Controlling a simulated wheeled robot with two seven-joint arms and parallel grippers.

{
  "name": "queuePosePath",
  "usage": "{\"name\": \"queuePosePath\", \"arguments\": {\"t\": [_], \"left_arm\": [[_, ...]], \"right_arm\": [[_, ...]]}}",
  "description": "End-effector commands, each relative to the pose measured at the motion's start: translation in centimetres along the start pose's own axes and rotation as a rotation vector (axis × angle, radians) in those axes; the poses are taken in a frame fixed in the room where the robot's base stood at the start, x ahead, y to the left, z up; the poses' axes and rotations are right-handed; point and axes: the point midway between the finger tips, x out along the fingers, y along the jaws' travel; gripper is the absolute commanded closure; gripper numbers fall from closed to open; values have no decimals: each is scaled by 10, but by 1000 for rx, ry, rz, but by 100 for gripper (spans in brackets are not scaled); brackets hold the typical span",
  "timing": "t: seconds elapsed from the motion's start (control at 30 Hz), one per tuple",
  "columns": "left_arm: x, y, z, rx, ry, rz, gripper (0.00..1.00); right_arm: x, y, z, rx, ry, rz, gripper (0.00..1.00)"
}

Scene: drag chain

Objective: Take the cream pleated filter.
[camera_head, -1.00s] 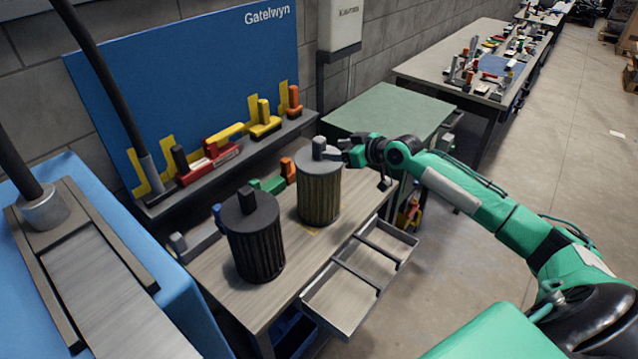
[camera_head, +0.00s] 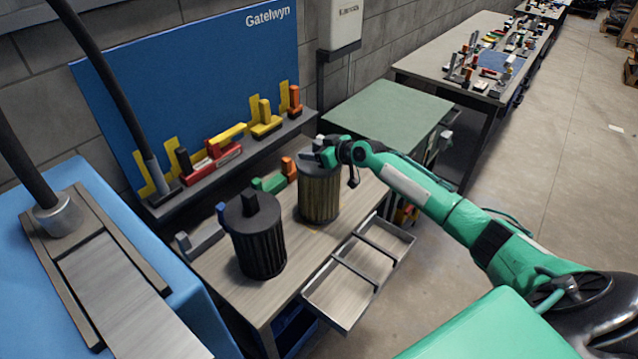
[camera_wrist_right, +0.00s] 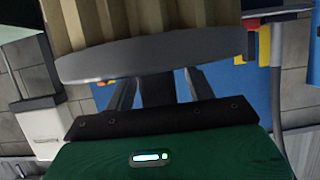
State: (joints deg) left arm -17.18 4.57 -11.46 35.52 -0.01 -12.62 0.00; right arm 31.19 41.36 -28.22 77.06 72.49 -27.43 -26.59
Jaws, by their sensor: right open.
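The cream pleated filter (camera_head: 319,202), a cylinder with a grey cap and a grip block on top, stands upright on the workbench (camera_head: 225,285). Its pale pleats and grey cap fill the top of the right wrist view (camera_wrist_right: 150,22). My right gripper (camera_head: 318,154) is at the filter's top. In the right wrist view its open fingers (camera_wrist_right: 160,90) stand on either side of the dark block under the cap, with gaps visible. Contact cannot be told. A black pleated filter (camera_head: 258,240) stands to the left and nearer. My left gripper is not in view.
An open divided drawer (camera_head: 345,290) juts from the bench front. A green block (camera_head: 270,184) and an orange one lie behind the filters. A ledge with coloured fixtures (camera_head: 215,155) runs along the blue board (camera_head: 190,80). A green-topped table (camera_head: 385,115) stands behind.

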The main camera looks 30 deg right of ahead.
Motion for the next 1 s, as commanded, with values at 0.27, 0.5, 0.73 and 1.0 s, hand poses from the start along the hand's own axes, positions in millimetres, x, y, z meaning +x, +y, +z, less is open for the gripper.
{"name": "queuePosePath", "arguments": {"t": [0.27,0.5,0.73,1.0], "left_arm": [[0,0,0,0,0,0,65],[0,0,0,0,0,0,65],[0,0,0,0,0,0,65],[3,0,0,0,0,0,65]], "right_arm": [[0,0,0,0,0,0,63],[0,0,0,0,0,0,100],[0,0,-1,0,3,1,100],[-4,1,-10,-2,5,0,100]]}}
